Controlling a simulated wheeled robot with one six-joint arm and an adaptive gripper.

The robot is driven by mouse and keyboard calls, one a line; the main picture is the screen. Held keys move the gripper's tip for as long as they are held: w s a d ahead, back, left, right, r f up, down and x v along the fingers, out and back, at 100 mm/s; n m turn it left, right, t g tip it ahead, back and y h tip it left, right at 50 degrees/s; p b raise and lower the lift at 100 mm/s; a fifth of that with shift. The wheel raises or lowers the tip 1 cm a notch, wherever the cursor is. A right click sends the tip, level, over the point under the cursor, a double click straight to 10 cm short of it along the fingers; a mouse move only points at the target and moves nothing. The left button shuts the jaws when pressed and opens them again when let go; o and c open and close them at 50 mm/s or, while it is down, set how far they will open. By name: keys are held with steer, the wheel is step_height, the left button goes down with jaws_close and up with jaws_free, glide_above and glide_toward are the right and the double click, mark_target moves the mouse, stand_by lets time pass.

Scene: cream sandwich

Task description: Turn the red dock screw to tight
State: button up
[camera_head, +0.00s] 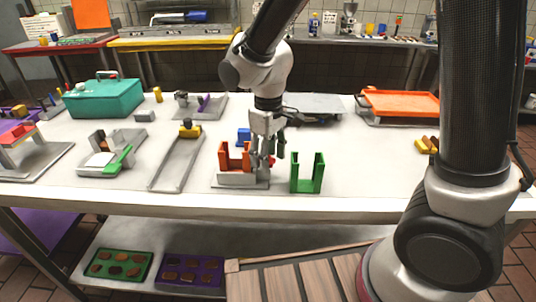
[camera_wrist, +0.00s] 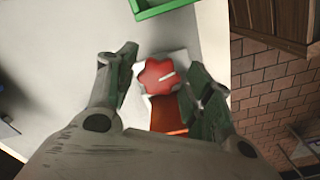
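The red dock screw (camera_wrist: 158,76) is a lobed knob with a pale line pointing to the right in the wrist view. It sits on a pale block beside an orange part (camera_wrist: 167,115). My gripper (camera_wrist: 162,62) is open, with one finger on each side of the screw and gaps visible between. I cannot tell how far above it the fingertips are. In the head view my gripper (camera_head: 267,150) points down at the right side of the dock, which has an orange U-shaped bracket (camera_head: 233,165) on a grey base (camera_head: 240,183). The gripper largely hides the screw there.
A green U-shaped bracket (camera_head: 307,178) stands close on the right, near the table's front edge. A blue block (camera_head: 243,136) is behind the dock. A grey tray (camera_head: 176,163) lies left, and an orange tray (camera_head: 400,103) lies back right.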

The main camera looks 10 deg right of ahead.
mark_target(273, 158)
steer(key=shift+o, duration=0.2)
stand_by(0.4)
steer(key=n, duration=0.7)
steer(key=shift+w+n, duration=0.15)
steer(key=shift+n, duration=0.15)
step_height(273, 158, up, 7)
steer(key=shift+r, duration=0.2)
steer(key=s+d+r+m+t, duration=0.1)
steer(key=s+d+r+m, duration=0.2)
steer(key=d, duration=0.4)
steer(key=s+d+r+m+t, duration=0.1)
steer(key=s+d+r+m, duration=0.2)
steer(key=d+m, duration=0.2)
steer(key=s+d+r+m+t, duration=0.1)
steer(key=s+d+r+m, duration=0.2)
steer(key=d, duration=0.8)
steer(key=shift+s+d+r+m+y, duration=0.25)
steer(key=shift+s+r+m+y, duration=0.15)
steer(key=shift+m, duration=0.6)
